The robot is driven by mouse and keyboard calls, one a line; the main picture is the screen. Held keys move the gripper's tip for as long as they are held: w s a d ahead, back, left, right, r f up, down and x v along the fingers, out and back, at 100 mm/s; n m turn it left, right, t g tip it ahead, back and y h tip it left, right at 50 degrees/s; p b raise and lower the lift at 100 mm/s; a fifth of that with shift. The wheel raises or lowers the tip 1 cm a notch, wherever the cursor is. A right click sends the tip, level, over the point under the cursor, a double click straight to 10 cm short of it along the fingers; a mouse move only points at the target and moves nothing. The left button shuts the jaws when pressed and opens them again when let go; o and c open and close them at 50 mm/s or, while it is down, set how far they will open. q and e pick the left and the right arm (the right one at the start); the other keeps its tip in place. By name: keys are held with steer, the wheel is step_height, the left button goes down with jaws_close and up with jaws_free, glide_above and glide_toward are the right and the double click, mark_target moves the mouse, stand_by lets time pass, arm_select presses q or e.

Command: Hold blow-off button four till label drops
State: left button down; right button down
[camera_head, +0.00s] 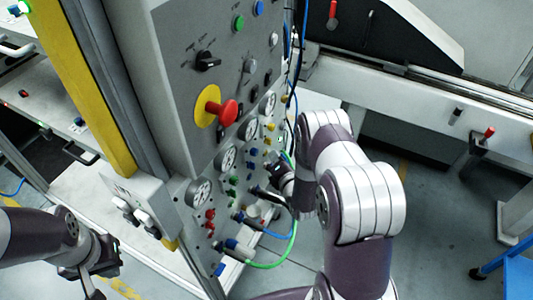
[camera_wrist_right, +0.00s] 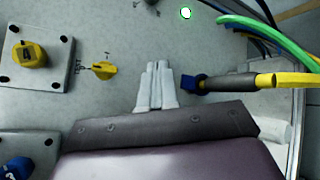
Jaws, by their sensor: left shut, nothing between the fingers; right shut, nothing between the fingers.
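My right gripper (camera_wrist_right: 158,68) shows in the wrist view with its pale fingers together and empty, close to the grey panel (camera_wrist_right: 110,28). I cannot tell if the tips touch it. Left of it is a small yellow knob (camera_wrist_right: 103,70). Further left, a yellow button (camera_wrist_right: 29,54) with a dark mark, perhaps a 4, sits on a square plate. In the head view my right arm reaches the lower panel (camera_head: 165,60), and its fingertips are hard to make out. My left gripper (camera_head: 92,284) is low at the left, shut and empty, away from the panel. I see no label.
A red emergency stop (camera_head: 228,112) on a yellow collar sticks out of the panel. Gauges (camera_head: 198,191) and a green hose (camera_head: 275,262) are below. A blue knob (camera_wrist_right: 18,168) is at lower left.

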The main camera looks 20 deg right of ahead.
steer(key=shift+w+a, duration=0.2)
steer(key=shift+w, duration=0.1)
stand_by(0.7)
steer(key=shift+s+d, duration=0.1)
steer(key=shift+s, duration=0.05)
stand_by(1.4)
steer(key=shift+s+d, duration=0.4)
steer(key=shift+s, duration=0.1)
steer(key=s+d, duration=0.3)
steer(key=shift+s+d, duration=0.15)
steer(key=shift+s, duration=0.25)
stand_by(0.4)
